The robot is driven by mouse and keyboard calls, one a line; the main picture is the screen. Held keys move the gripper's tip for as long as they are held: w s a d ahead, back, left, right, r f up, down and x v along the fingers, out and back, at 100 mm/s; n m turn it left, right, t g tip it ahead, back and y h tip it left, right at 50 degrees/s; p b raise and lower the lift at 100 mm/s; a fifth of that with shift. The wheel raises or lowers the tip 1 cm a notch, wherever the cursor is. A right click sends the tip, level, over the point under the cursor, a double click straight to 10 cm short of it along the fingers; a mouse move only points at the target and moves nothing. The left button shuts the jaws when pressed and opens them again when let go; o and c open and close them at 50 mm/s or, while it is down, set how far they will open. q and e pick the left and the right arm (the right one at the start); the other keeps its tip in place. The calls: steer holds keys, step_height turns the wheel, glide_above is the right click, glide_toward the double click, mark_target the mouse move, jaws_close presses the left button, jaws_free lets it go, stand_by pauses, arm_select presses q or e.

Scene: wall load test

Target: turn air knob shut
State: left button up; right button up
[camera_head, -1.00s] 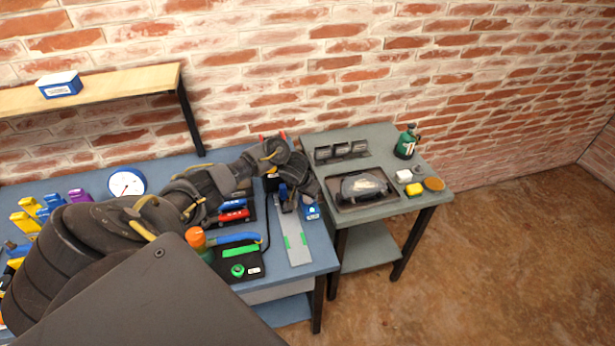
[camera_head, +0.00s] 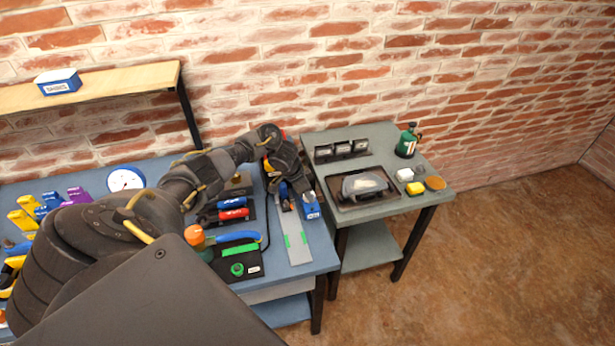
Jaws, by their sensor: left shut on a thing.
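My left arm reaches in from the left and bends down over the right end of the blue bench. My left gripper (camera_head: 306,193) is at the top of a small blue unit (camera_head: 312,211) with a white label, near the bench's right edge. It is shut on a small part there, which I take to be the air knob. The fingers hide the knob, so its angle cannot be seen. My right gripper is not in view.
A grey side table (camera_head: 385,146) holds a dark tray (camera_head: 345,205) and a green bottle (camera_head: 406,142).

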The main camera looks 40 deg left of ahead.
arm_select(q)
steer(key=m+b, duration=0.2)
steer(key=m+g+h+b, duration=0.1)
steer(key=m+b, duration=0.2)
steer(key=shift+w+a+f+h+b, duration=0.2)
steer(key=shift+h+b, duration=0.1)
steer(key=m, duration=0.1)
steer(key=m+g+b, duration=0.1)
steer(key=shift+r+m, duration=0.2)
steer(key=shift+m, duration=0.1)
steer(key=shift+m+g+h+b, duration=0.3)
steer(key=shift+m+g+b, duration=0.2)
steer(key=shift+m, duration=0.5)
steer(key=o, duration=1)
